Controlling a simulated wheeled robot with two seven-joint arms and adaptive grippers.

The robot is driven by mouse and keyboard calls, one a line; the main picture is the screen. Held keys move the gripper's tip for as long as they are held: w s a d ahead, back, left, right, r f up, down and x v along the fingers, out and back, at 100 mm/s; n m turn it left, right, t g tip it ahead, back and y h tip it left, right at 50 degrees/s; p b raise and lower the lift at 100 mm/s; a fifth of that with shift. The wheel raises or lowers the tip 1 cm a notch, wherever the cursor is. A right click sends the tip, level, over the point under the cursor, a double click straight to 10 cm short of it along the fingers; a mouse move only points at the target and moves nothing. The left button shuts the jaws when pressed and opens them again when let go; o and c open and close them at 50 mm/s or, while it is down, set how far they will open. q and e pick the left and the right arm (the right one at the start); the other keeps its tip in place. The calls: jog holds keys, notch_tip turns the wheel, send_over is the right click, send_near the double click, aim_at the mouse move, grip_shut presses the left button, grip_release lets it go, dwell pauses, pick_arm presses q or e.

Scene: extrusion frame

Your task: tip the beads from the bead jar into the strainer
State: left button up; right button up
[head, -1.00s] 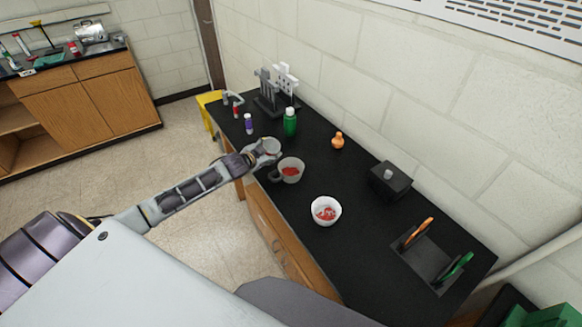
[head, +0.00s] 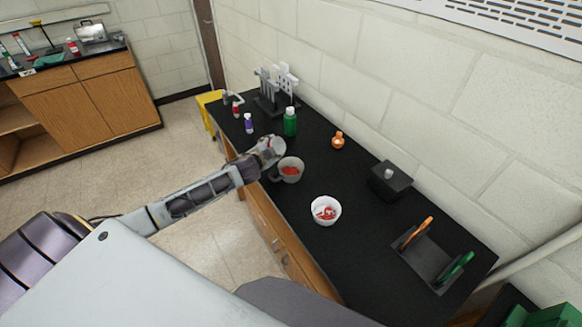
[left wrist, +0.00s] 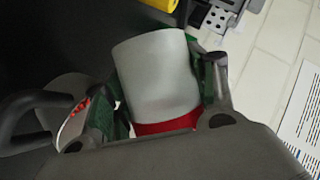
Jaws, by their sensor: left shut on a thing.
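My left gripper (head: 268,151) is shut on a pale grey, jar-like vessel (head: 275,143), taken as the bead jar. In the left wrist view the jar (left wrist: 157,72) sits between the two dark green finger pads, tilted, with red at its lower end (left wrist: 165,126). I cannot tell whether that red is beads or a band. Just beside it stands a grey cup-shaped vessel with a side handle, likely the strainer (head: 291,163), with red bits inside. Its dark handle (left wrist: 30,106) shows in the left wrist view, partly hidden by the gripper. My right gripper is not in view.
A white bowl (head: 317,218) with red and white bits stands nearer on the black bench. A green bottle (head: 290,122), an orange flask (head: 338,141), a black box (head: 390,182) and a tool holder (head: 427,262) stand around. Bench between bowl and box is clear.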

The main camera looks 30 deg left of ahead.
pick_arm(q)
jog(key=shift+w, duration=0.2)
jog(key=shift+r, duration=0.1)
jog(key=shift+s+r+m+y+b, duration=0.15)
jog(key=shift+s+m+y+b, duration=0.1)
jog(key=shift+m+y+b, duration=0.1)
jog(key=shift+w, duration=0.1)
